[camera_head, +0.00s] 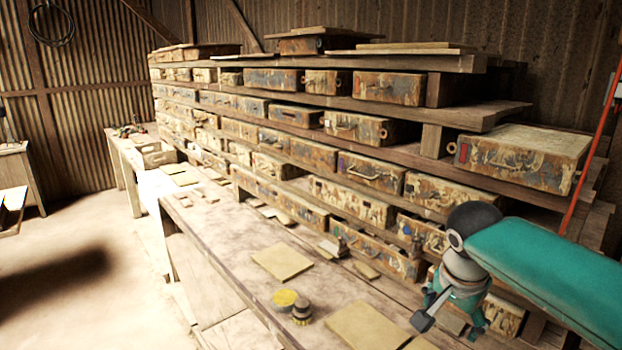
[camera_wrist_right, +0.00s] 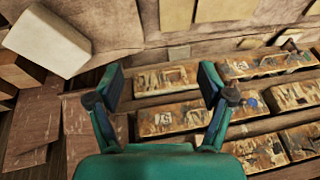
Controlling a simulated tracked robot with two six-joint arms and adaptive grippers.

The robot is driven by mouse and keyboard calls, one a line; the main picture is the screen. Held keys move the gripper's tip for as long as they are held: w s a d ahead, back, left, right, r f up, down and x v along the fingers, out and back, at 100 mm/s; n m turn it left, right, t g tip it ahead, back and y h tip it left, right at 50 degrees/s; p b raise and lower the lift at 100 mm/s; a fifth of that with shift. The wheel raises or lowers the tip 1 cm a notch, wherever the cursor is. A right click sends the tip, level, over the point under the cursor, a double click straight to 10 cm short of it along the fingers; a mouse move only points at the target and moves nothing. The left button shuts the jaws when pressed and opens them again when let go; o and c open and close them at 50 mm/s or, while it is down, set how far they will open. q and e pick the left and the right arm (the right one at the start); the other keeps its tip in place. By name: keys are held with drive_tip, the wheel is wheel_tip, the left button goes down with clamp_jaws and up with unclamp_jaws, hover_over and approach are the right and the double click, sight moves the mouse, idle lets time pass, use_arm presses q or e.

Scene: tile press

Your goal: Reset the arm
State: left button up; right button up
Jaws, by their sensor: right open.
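My right gripper (camera_head: 448,308) is at the lower right of the head view, at the end of my teal arm. It hangs in front of the lower shelf rows, near the bench's right end. In the right wrist view the same gripper (camera_wrist_right: 160,90) has its two fingers spread apart with nothing between them. Beyond the fingers lie worn metal mould boxes (camera_wrist_right: 168,80) on wooden shelves. My left gripper does not show in either view.
A wooden bench (camera_head: 225,235) runs along the shelf rack, holding flat tan tiles (camera_head: 282,261), a yellow round thing (camera_head: 284,299) and a small brush-like thing (camera_head: 302,312). Mould boxes (camera_head: 520,157) fill the rack. A red pole (camera_head: 592,150) stands at right.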

drive_tip(key=s+a+f+n+g+y, duration=0.1)
drive_tip(key=a+f+n, duration=0.15)
drive_tip(key=f, duration=0.65)
drive_tip(key=s+a+f+n+y, duration=0.2)
drive_tip(key=a+f, duration=0.1)
drive_tip(key=f, duration=0.6)
drive_tip(key=s+a+f+n+g+y, duration=0.1)
drive_tip(key=a+f+n, duration=0.15)
drive_tip(key=f, duration=0.65)
drive_tip(key=s+a+f+y+b, duration=0.1)
drive_tip(key=s+a+f, duration=0.1)
drive_tip(key=s+f, duration=0.7)
drive_tip(key=s+a+f+n+y, duration=0.1)
drive_tip(key=s+a+f, duration=0.1)
drive_tip(key=s+f, duration=0.7)
drive_tip(key=shift+s+n+g+b, duration=0.3)
drive_tip(key=shift+s+g+b, duration=0.1)
drive_tip(key=shift+s, duration=0.4)
drive_tip(key=shift+d, duration=0.1)
